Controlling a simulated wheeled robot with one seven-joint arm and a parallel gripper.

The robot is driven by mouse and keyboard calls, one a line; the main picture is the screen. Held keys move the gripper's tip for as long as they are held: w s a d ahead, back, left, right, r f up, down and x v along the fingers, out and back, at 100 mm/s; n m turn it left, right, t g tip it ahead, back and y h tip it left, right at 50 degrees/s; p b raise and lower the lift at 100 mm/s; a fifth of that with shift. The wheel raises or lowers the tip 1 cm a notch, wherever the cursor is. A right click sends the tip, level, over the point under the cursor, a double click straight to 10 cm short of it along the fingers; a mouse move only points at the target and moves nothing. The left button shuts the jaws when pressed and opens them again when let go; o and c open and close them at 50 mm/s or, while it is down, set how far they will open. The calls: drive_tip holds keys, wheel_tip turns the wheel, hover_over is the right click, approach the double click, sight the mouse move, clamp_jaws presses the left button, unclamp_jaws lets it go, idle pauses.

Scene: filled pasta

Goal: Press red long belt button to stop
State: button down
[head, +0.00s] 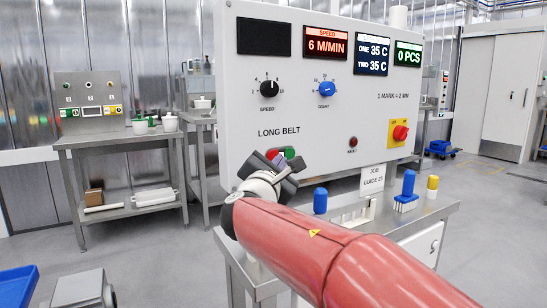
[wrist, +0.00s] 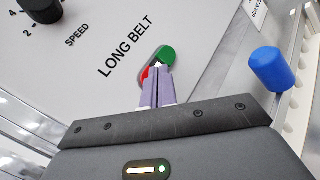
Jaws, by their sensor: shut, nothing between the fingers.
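The LONG BELT button is a rounded pair on the white panel, with a red half (head: 272,154) on the left and a green half (head: 289,152) on the right. In the wrist view the red half (wrist: 147,74) is partly hidden behind my fingers, and the green half (wrist: 163,55) shows beyond them. My gripper (wrist: 157,70) is shut and empty, its tips over the button near where red meets green. I cannot tell whether they touch it. In the head view my gripper (head: 276,165) is in front of the button and hides its lower part.
The panel (head: 320,110) carries a speed display (head: 326,43) reading 6 M/MIN, a SPEED knob (head: 269,89), a blue COUNT knob (head: 326,89) and a red knob on yellow (head: 400,132). Blue-topped items (head: 320,200) stand on the bench below, close to my arm.

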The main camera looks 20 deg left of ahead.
drive_tip(key=shift+w, duration=0.1)
drive_tip(key=shift+w+a, duration=0.2)
drive_tip(key=shift+a, duration=0.1)
drive_tip(key=shift+w+a, duration=0.25)
drive_tip(key=shift+a, duration=0.05)
idle(0.7)
drive_tip(key=shift+s+d, duration=0.1)
drive_tip(key=shift+s+d+b, duration=0.45)
drive_tip(key=shift+d+b, duration=0.05)
drive_tip(key=shift+b, duration=0.05)
drive_tip(key=shift+s+d+b, duration=1.5)
drive_tip(key=shift+s+d, duration=0.1)
drive_tip(key=shift+d, duration=0.3)
